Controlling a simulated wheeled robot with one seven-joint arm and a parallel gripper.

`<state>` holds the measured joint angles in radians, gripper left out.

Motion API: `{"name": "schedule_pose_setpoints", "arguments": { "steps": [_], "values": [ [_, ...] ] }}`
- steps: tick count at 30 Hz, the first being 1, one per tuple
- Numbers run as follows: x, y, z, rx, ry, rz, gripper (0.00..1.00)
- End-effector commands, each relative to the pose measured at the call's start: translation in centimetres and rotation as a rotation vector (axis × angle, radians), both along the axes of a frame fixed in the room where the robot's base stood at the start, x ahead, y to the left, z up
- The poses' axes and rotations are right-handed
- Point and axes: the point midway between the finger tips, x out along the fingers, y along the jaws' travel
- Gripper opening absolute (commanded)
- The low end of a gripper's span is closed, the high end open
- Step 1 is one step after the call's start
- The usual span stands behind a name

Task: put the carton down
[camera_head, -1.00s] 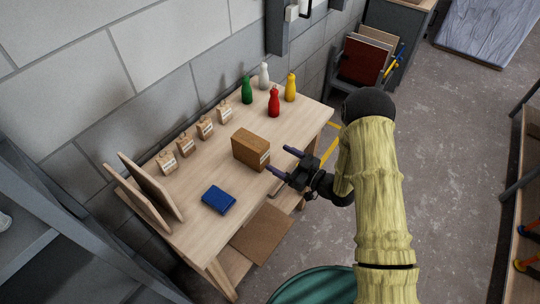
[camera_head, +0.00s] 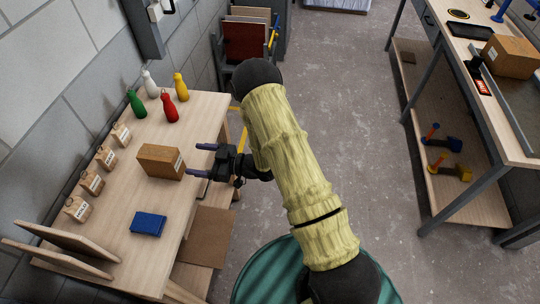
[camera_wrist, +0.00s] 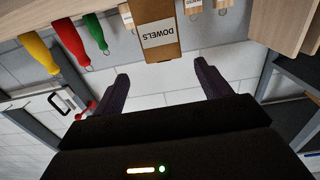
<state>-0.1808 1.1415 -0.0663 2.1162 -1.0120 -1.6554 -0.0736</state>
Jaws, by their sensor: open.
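A brown carton (camera_head: 161,161) with a white label stands on the light wooden table (camera_head: 127,194) at the left. In the wrist view the carton (camera_wrist: 153,18) shows upside down, with a label reading "DOWELS". My gripper (camera_head: 198,160) is open at the table's right edge, its fingers pointing left toward the carton. The fingers are apart from the carton and nothing is between them. In the wrist view my open gripper (camera_wrist: 165,90) has the carton ahead of it.
A blue box (camera_head: 148,223) lies in front of the carton. Several small labelled bags (camera_head: 107,157) line the wall, and green, white, red and yellow bottles (camera_head: 169,107) stand behind. A second bench (camera_head: 470,90) stands right, beyond open floor.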

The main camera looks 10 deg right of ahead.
Motion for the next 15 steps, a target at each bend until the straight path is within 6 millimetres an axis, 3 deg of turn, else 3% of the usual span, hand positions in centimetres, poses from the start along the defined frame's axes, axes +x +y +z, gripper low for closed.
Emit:
{"name": "schedule_pose_setpoints", "arguments": {
  "steps": [5,10,15],
  "values": [
    [2.7,-1.9,1.6,-0.163,0.016,-0.117,0.76],
    [5.1,-6.1,3.7,-0.378,0.097,-0.307,0.76],
    [5.2,-11.4,6.1,-0.550,0.233,-0.504,0.76]
  ]
}}
